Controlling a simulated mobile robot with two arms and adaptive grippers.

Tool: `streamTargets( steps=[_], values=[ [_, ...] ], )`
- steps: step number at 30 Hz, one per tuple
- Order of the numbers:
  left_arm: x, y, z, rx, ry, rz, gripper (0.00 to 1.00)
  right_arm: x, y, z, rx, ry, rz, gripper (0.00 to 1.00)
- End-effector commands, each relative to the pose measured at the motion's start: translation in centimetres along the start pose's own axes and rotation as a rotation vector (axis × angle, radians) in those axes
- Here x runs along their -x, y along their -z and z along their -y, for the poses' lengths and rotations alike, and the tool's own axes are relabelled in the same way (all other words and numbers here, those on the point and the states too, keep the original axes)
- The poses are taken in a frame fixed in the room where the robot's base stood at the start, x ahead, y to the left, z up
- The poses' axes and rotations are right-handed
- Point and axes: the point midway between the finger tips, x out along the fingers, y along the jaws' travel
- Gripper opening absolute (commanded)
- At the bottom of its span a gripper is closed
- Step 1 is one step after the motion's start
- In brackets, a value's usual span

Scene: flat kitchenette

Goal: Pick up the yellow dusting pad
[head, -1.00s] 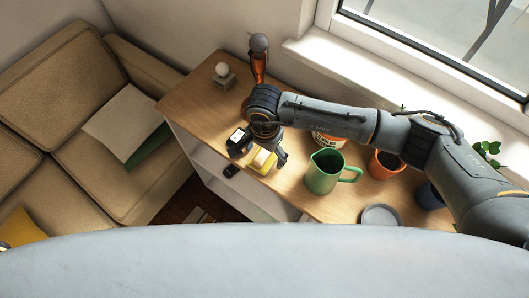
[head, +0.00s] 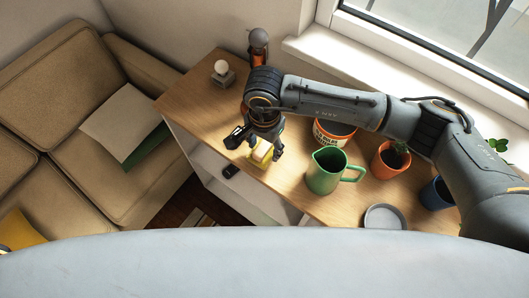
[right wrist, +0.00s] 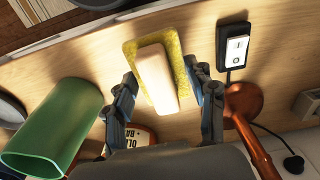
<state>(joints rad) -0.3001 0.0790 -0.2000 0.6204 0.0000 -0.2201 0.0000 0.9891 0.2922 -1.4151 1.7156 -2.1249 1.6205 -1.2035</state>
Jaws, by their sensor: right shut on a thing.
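The yellow dusting pad (head: 261,153) has a flat yellow base and a pale block-shaped grip on top. It is at the front edge of the wooden cabinet top, below my right gripper (head: 264,146). I cannot tell whether the pad is clear of the wood. My left gripper is not in view.
A green jug (head: 325,172) stands close right of the gripper, with a lettered pot (head: 333,133) behind it. An orange plant pot (head: 388,162), blue pot (head: 436,192) and grey dish (head: 384,217) are farther right. A black device (right wrist: 234,47) is beside the pad.

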Motion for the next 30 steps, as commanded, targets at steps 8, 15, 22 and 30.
streamTargets(
  steps=[8, 15, 22, 30],
  values=[
    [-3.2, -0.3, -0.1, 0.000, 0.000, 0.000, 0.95, 5.8, -5.7, -0.8, 0.011, 0.007, -0.002, 0.24],
    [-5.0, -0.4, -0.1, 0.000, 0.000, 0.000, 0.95, 8.2, -11.1, -1.6, 0.009, 0.003, -0.001, 0.24],
    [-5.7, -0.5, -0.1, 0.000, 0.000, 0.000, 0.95, 9.4, -13.5, -2.1, 0.003, 0.001, 0.000, 0.24],
    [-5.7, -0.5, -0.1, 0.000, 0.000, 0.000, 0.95, 9.7, -13.8, -2.2, 0.000, 0.000, 0.001, 0.24]
  ],
)
